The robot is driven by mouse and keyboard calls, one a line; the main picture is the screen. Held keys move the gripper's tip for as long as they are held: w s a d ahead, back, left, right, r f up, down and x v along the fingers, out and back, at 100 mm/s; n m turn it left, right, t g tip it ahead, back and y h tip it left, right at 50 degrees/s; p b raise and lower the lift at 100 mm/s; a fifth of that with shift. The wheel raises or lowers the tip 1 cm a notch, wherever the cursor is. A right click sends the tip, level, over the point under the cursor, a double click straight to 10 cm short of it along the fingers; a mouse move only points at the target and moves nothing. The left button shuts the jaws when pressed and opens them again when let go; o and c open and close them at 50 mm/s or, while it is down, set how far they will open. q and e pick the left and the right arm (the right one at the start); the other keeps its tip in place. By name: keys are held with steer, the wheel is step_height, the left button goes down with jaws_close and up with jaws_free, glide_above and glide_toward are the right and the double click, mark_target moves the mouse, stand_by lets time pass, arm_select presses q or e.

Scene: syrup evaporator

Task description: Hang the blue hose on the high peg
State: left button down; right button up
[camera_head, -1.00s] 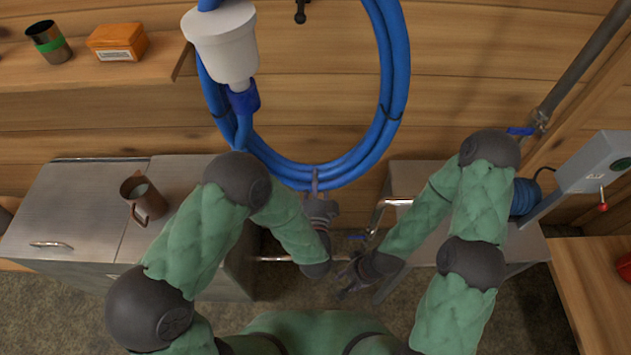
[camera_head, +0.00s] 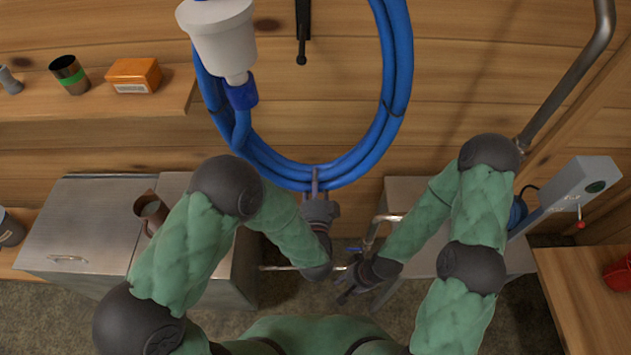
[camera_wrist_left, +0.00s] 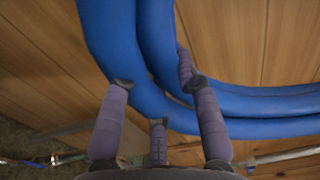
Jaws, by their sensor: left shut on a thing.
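The blue hose (camera_head: 404,70) hangs as a large coiled loop in front of the plank wall. A white cup-shaped fitting (camera_head: 222,45) with a blue collar is on its left side. My left gripper (camera_head: 315,185) is shut on the bottom of the loop. In the left wrist view the hose strands (camera_wrist_left: 155,60) run between and behind my fingers (camera_wrist_left: 160,110). A dark peg (camera_head: 302,35) with a ball tip shows at the top, inside the loop's outline; its upper part is cut off. My right gripper (camera_head: 343,288) is low, empty and open, apart from the hose.
A wooden shelf (camera_head: 100,132) at the left holds an orange box (camera_head: 133,75) and a green-banded cup (camera_head: 70,74). Metal cabinets (camera_head: 85,225) with a brown mug (camera_head: 150,212) stand below. A metal pipe (camera_head: 570,80) and grey control box (camera_head: 580,185) are at the right.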

arm_select(q)
steer(key=shift+r+p, duration=1.9)
steer(key=shift+r, duration=1.05)
step_height(320, 180, up, 30)
steer(key=p, duration=2.2)
steer(key=shift+s+d, duration=0.15)
steer(key=shift+s, duration=0.1)
step_height(320, 180, up, 18)
steer(key=shift+s, duration=0.15)
steer(key=shift+d+f, duration=0.1)
